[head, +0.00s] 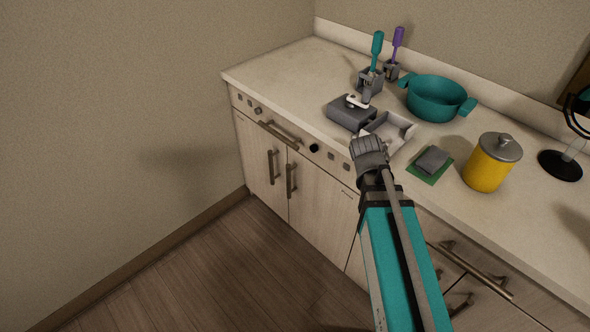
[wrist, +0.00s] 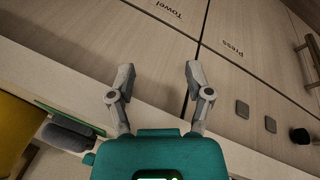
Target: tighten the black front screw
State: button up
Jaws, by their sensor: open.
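The black front screw (head: 314,148) is a small round dark knob on the front panel below the counter edge. It also shows at the right edge of the wrist view (wrist: 300,136). My gripper (head: 368,150) is in front of the counter edge, to the right of the screw and apart from it. In the wrist view my gripper (wrist: 158,76) has its two fingers spread with nothing between them, facing the cabinet front. The screw lies outside the fingers, well to their right.
Grey square pieces (wrist: 242,109) sit on the panel between my fingers and the screw. Bar handles (head: 279,132) stick out from the fronts. On the counter are a grey device (head: 350,113), a light tray (head: 401,126), a teal pot (head: 437,101) and a yellow canister (head: 487,168).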

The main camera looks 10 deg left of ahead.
jog(key=w+a+f+m+t+h+b, duration=0.1)
jog(key=w+a+f+t+h+b, duration=0.1)
jog(key=w+a+b, duration=0.1)
jog(key=w+a+f+m+t+h+b, duration=0.1)
jog(key=w+a+f+t+h+b, duration=0.1)
jog(key=w+a+b, duration=0.2)
jog(key=w+a+f+m+t+h+b, duration=0.1)
jog(key=w+a+t+b, duration=0.1)
jog(key=b, duration=0.3)
jog(key=shift+w+a+f+m+h+b, duration=0.15)
jog(key=shift+w+a+f+h+b, duration=0.05)
jog(key=shift+w+a, duration=0.25)
jog(key=shift+w+a+f+m+h+b, duration=0.15)
jog(key=shift+w+a+f+h+b, duration=0.05)
jog(key=shift+w+a, duration=0.2)
jog(key=m+t+h+b, duration=0.1)
jog(key=m+t+b, duration=0.1)
jog(key=t+b, duration=0.6)
send_near(312, 149)
jog(key=w+g+b, duration=0.1)
jog(key=shift+d+r, duration=0.15)
jog(key=shift+r, duration=0.15)
jog(key=shift+w+d, duration=0.15)
jog(key=shift+x, duration=3.65)
jog(key=shift+w+d, duration=0.1)
jog(key=shift+d, duration=0.05)
